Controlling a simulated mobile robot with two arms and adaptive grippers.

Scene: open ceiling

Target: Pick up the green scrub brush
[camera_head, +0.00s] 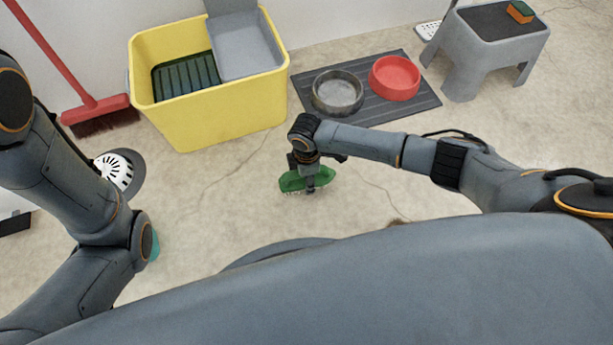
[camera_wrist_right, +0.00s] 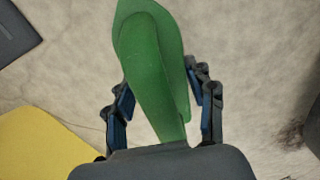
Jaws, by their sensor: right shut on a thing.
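The green scrub brush (camera_head: 322,178) is at my right gripper (camera_head: 309,188) in the head view, in front of the yellow bin. In the right wrist view the green scrub brush (camera_wrist_right: 152,65) lies between the two blue-padded fingers of the right gripper (camera_wrist_right: 160,100), which is shut on it. Its near end is hidden by the gripper body. I cannot tell for certain how high the brush is above the floor. My left arm shows at the left of the head view, but its gripper is not in view.
A yellow bin (camera_head: 215,118) with a grey insert stands behind the brush. A dark mat (camera_head: 408,110) holds a grey bowl (camera_head: 338,91) and a red bowl (camera_head: 394,77). A grey stool (camera_head: 487,50) stands at the back right. A red broom (camera_head: 95,108) leans at the left.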

